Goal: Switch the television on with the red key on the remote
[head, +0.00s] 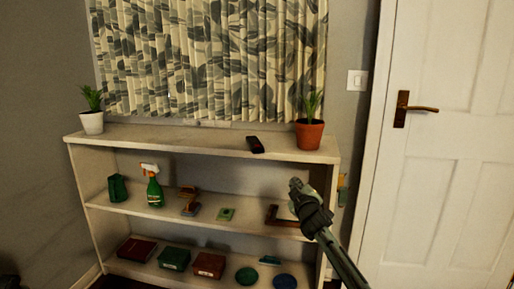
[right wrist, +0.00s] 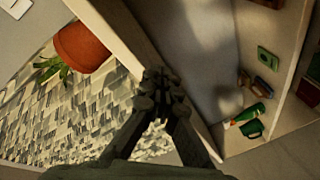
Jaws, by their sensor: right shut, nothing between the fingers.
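The remote (head: 255,145) is small and dark and lies flat on the top board of the shelf unit in the head view, left of the terracotta pot. Its red key is too small to make out. My right gripper (head: 296,185) is in front of the shelf unit, lower in the picture and to the right of the remote, apart from it. In the right wrist view its fingers (right wrist: 162,78) are together and hold nothing; I cannot make out the remote there. No television shows in either view.
On the shelf unit's top (head: 190,138) stand a white potted plant (head: 92,122) and a terracotta potted plant (head: 308,134), which also shows in the right wrist view (right wrist: 84,48). Lower boards hold a spray bottle (head: 154,190), boxes and discs. A door (head: 450,170) is at right.

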